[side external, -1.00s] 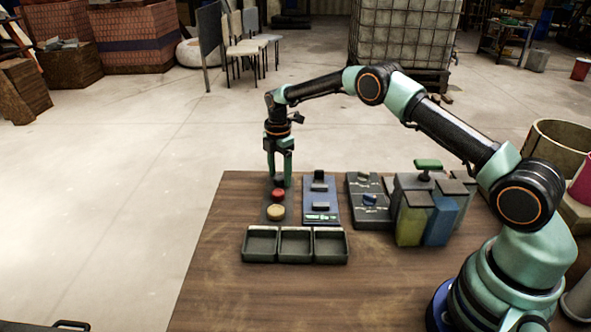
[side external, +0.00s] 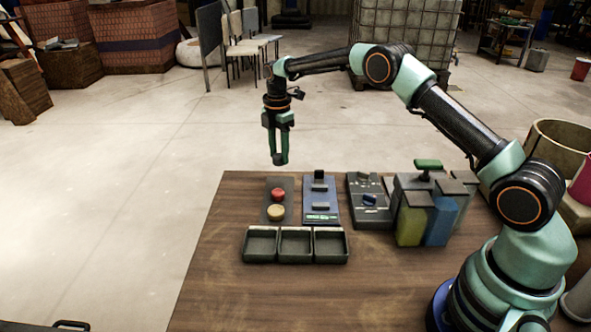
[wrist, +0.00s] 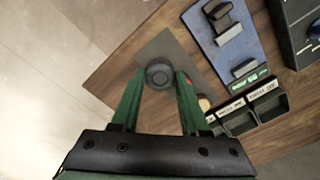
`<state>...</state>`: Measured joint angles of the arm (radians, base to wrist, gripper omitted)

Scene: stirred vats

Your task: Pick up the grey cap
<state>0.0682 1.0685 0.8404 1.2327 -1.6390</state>
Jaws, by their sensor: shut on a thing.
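The grey cap (wrist: 160,75) is a dark round piece between my fingertips in the wrist view. In the side view my gripper (side external: 280,158) points down, shut on the cap and held up above the far left of the table. The cap itself is hard to make out there against the dark fingertips. Below it is a dark plate (side external: 270,184) carrying a red cap (side external: 278,195) and a yellow cap (side external: 275,212). In the wrist view my right finger partly hides both of these caps.
Three open dark bins (side external: 295,229) stand in a row in front of the plate. To the right are a blue panel (side external: 320,197), a dark panel with a blue knob (side external: 370,200), and a vat block with a green handle (side external: 428,164). The table's front left is clear.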

